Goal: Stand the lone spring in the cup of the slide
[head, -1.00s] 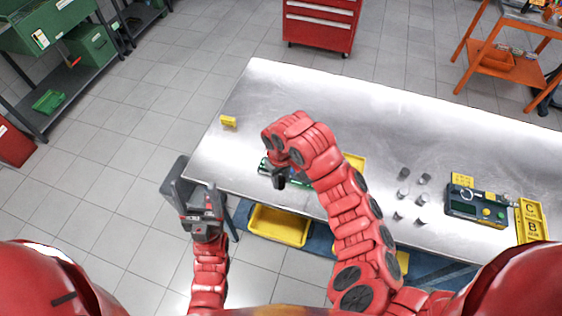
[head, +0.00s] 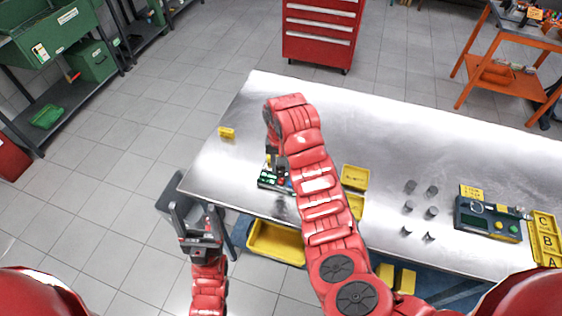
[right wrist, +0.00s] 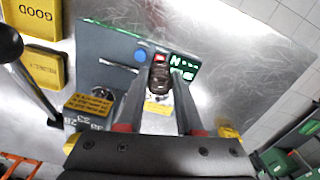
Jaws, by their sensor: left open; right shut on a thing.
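My right gripper (right wrist: 162,88) is shut on a dark coil spring (right wrist: 159,77), seen end-on between its fingertips in the right wrist view. It is over a small bench device (right wrist: 105,58) with a blue button, a red spot and a green display. In the head view this device (head: 268,181) shows at the table's front left, partly covered by my right arm. I cannot make out the slide's cup, or whether the spring touches it. My left gripper (head: 196,220) is open and empty, off the table's front left edge.
Several grey cylinders (head: 432,190) stand on the metal table (head: 370,120), right of my right arm. Yellow trays (head: 355,178) lie beside the arm. A yellow bin (head: 275,244) is below the front edge.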

